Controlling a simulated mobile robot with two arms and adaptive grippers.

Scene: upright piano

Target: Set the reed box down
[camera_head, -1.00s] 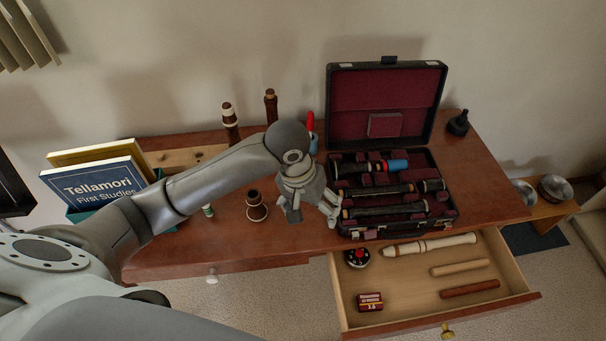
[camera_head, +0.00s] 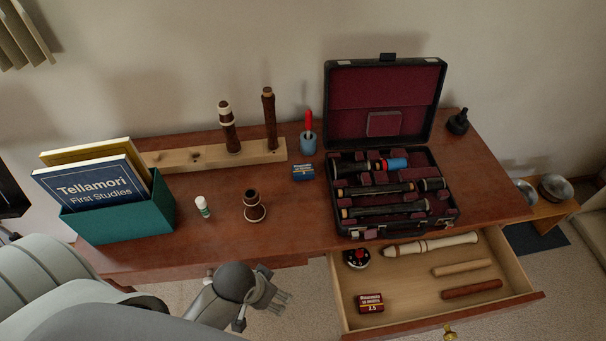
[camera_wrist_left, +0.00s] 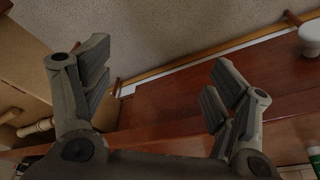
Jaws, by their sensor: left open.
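A small dark blue box (camera_head: 303,172) with white lettering lies flat on the desk, in front of the blue cup and left of the open instrument case. A similar dark red box (camera_head: 371,303) marked 2.5 lies in the open drawer (camera_head: 410,312). My left gripper (camera_head: 277,297) is open and empty, off the desk's front edge and left of the drawer. In the left wrist view, nothing is between its spread fingers (camera_wrist_left: 157,92). Neither box shows clearly there. My right gripper is not in view.
The instrument case (camera_head: 393,228) stands on the desk (camera_head: 300,215) with its lid up. A dark bell piece (camera_head: 254,207), a small white-and-green bottle (camera_head: 203,207), a wooden peg stand (camera_head: 265,152) and a teal book holder (camera_head: 120,222) share the desk. The front middle is clear.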

